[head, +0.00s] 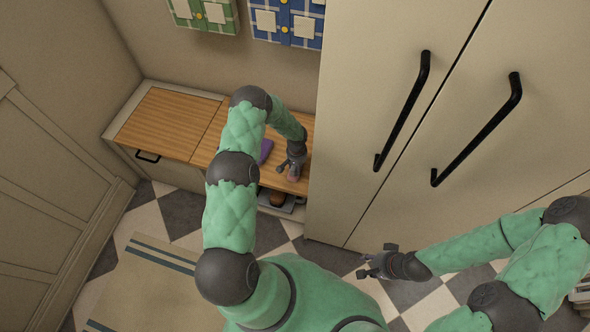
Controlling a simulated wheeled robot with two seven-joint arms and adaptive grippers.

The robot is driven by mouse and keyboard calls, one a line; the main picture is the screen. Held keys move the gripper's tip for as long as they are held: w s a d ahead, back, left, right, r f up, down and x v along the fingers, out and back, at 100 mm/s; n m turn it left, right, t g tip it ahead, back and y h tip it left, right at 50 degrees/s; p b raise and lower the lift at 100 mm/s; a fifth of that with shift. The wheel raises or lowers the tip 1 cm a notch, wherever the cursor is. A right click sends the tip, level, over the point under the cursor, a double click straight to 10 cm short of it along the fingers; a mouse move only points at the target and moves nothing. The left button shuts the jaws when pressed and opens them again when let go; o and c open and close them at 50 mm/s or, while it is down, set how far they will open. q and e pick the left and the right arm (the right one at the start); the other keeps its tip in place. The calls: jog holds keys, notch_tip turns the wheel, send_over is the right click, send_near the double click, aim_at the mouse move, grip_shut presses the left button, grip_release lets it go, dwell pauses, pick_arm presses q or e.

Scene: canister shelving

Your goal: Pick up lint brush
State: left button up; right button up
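My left gripper (289,171) is low over the right part of the wooden bench top, pointing down. A small pinkish object (293,178) shows right at its fingertips, partly hidden by them. I cannot tell whether the fingers are closed on it, or whether it is the lint brush. A purple item (265,151) lies on the bench just left of the gripper, partly covered by my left arm. My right gripper (369,264) is open and empty, above the checkered floor in front of the tall cabinet.
The wooden bench (160,124) stands against the wall, its left part clear. A brown item (277,198) sits in an open space below. The tall cabinet (365,60) with black handles closes off the bench's right end. Green (205,14) and blue (287,22) plaid pieces hang above.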

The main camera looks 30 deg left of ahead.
pick_arm(q)
jog(key=shift+c, duration=0.9)
jog(key=shift+r, duration=0.1)
jog(key=shift+r, duration=0.35)
notch_tip(320, 180, up, 9)
jog(key=p, duration=0.3)
jog(key=shift+r, duration=0.1)
jog(key=shift+o, duration=1)
jog(key=shift+c, duration=0.3)
